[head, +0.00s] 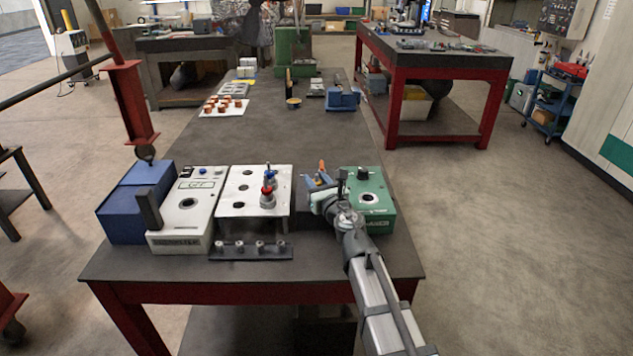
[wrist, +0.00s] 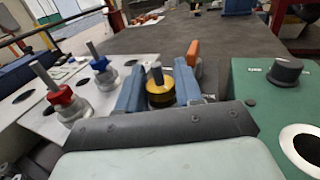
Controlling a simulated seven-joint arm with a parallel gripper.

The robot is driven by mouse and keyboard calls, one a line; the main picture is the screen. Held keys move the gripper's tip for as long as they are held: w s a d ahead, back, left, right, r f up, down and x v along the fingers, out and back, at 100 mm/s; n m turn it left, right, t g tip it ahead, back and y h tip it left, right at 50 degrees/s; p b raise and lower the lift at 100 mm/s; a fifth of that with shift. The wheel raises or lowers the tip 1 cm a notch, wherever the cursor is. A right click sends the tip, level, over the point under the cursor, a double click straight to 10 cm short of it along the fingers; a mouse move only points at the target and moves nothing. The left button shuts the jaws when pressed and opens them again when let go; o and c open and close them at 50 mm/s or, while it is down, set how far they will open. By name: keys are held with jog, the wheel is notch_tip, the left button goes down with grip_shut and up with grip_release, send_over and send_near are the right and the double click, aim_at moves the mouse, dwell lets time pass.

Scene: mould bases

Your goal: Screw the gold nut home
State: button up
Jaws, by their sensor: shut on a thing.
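In the wrist view the gold nut (wrist: 159,95) sits between the two blue fingers of my gripper (wrist: 158,88), which are shut on it. A short grey pin stands up from its middle. What is under the nut is hidden by the fingers and the gripper body. In the head view my gripper (head: 317,182) is between the pale plate (head: 236,207) and the green box, and I cannot make out the nut there. On the plate stand a red-collared part (wrist: 62,98) and a blue-collared part (wrist: 102,68), both upright with grey pins, left of my gripper.
The green box (head: 377,213) with a black knob is close on the right. A white machine (head: 182,225) and a blue box (head: 122,215) stand left of the plate. A dark rack (head: 250,254) with several small pegs lies in front.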

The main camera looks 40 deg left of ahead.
dwell(0.3)
jog(key=o, duration=0.9)
jog(key=shift+o, duration=0.2)
jog(key=v, duration=1.3)
jog(key=shift+s+d, duration=0.15)
jog(key=shift+d, duration=0.2)
jog(key=shift+o, duration=0.2)
